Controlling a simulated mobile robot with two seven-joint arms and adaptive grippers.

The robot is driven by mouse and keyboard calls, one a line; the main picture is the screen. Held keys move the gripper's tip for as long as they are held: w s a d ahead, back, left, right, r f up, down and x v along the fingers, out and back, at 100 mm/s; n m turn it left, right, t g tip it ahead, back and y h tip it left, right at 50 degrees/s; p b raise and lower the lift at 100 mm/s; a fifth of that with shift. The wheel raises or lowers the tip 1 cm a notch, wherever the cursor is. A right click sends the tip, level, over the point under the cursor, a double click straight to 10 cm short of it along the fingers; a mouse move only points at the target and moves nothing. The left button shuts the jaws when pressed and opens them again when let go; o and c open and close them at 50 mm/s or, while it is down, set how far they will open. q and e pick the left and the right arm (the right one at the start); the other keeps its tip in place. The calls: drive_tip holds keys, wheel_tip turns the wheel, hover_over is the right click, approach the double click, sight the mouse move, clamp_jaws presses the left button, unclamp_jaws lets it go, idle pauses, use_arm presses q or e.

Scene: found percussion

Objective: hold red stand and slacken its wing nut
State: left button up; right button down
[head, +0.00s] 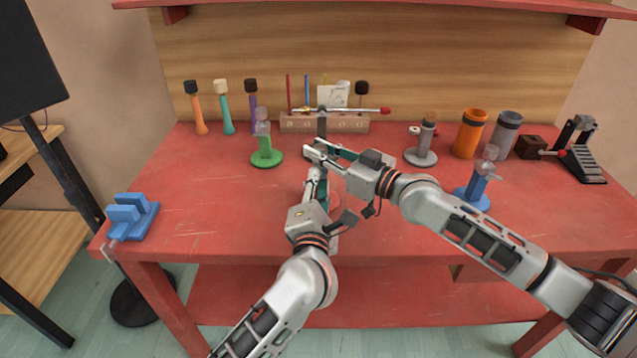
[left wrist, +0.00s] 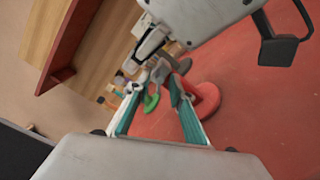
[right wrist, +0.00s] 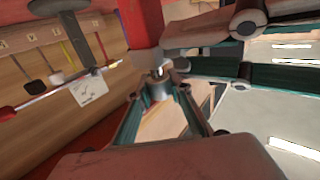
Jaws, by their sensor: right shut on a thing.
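The red stand shows its round base (left wrist: 205,98) in the left wrist view and its red post (right wrist: 146,22) in the right wrist view. My right gripper (right wrist: 160,86) is shut on the small metallic wing nut (right wrist: 158,72) beside the post. My left gripper (left wrist: 158,78) looks open, its teal fingers apart close to the post, below my right gripper. Whether its fingertips touch the stand is hidden.
A green stand (head: 266,156) is left of my grippers, a blue stand (head: 476,190) and a grey stand (head: 421,156) right. A blue block (head: 132,218) sits at the left edge.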

use_arm(q)
clamp_jaws()
use_arm(e)
drive_tip(key=shift+s+a, duration=0.1)
use_arm(q)
drive_tip(key=shift+n, duration=3.4)
drive_tip(key=shift+a, duration=0.1)
unclamp_jaws()
